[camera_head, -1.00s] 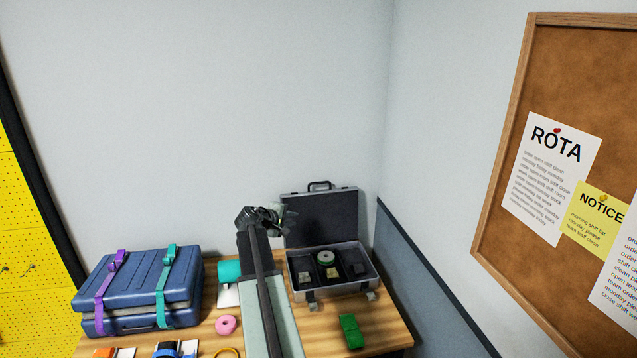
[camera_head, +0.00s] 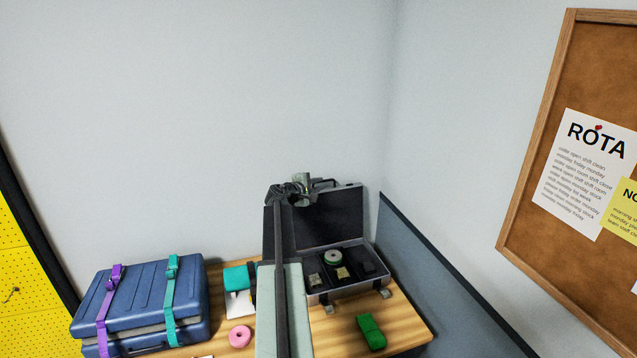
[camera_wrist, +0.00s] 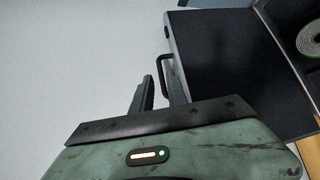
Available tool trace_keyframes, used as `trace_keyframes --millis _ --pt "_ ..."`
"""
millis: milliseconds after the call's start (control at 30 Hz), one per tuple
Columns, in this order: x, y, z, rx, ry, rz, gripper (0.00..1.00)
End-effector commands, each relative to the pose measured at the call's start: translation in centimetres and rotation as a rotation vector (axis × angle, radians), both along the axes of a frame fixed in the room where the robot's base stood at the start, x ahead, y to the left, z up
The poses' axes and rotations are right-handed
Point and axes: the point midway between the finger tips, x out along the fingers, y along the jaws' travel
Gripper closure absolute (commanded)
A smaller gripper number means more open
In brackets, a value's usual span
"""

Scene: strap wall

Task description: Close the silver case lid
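The silver case stands at the back right of the wooden table, its grey rim (camera_head: 350,288) showing in the head view. Its dark-lined lid (camera_head: 335,215) is raised upright near the wall; my arm hides its left part. The lid also shows in the wrist view (camera_wrist: 225,70), with its handle (camera_wrist: 165,75) on the edge nearest my fingers. My gripper (camera_head: 305,185) is at the height of the lid's top edge, at its left. In the wrist view my gripper (camera_wrist: 158,78) has its fingers apart with nothing clearly held between them. Contact with the handle cannot be told.
A green block (camera_head: 371,332) lies in front of the case. A tape roll (camera_head: 333,258) sits inside it. A blue case (camera_head: 140,305) with purple and teal straps stands at the left. A pink ring (camera_head: 240,336) lies between. Walls close off the back and right.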

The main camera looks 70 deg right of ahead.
Motion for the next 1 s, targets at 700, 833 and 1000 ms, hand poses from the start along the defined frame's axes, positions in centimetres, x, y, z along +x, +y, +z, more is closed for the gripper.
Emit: trace_keyframes --millis 700,833,1000 --pt "-0.1 -6.5 -2.0 0.001 -0.001 0.014 0.84" --pt "-0.1 -6.5 -2.0 0.001 -0.001 0.014 1.00" --pt "-0.1 -6.5 -2.0 0.001 -0.001 0.014 1.00"
